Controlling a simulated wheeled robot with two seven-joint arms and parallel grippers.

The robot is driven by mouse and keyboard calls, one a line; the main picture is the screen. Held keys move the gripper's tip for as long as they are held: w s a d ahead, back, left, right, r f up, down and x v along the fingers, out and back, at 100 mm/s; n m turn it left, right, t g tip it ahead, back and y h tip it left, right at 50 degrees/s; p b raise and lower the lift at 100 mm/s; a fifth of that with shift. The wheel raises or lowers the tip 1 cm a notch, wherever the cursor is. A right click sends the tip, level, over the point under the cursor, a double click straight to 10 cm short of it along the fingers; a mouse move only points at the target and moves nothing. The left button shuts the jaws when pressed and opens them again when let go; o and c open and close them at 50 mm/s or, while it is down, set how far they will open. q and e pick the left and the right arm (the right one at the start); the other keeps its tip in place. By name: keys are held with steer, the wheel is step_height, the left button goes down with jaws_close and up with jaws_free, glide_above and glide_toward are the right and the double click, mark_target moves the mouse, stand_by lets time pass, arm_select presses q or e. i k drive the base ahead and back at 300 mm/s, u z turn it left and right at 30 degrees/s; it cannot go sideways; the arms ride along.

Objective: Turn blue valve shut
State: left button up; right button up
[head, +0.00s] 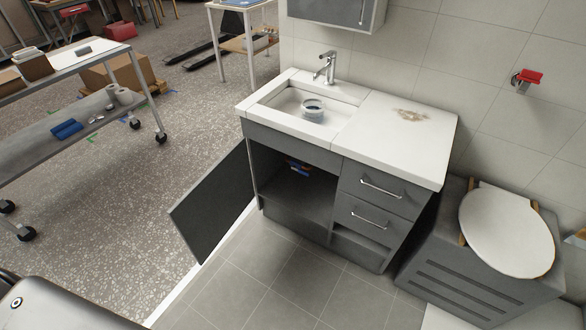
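A small blue part (299,167), which looks like the blue valve, shows inside the dark open cabinet (300,195) under the sink. It sits high at the back, in shadow, with a small orange or brown bit beside it. It is too small to tell which way its handle points. The cabinet's upper edge and the countertop hide what lies above it. The left cabinet door (213,203) stands wide open toward the front left. Neither of my grippers is in view.
Two drawers (375,200) are shut. A red-handled fixture (528,77) is on the wall. The tiled floor before the cabinet is clear.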

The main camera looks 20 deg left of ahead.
mark_target(299, 170)
steer(key=u, duration=0.35)
steer(key=i, duration=0.85)
steer(key=u, duration=0.15)
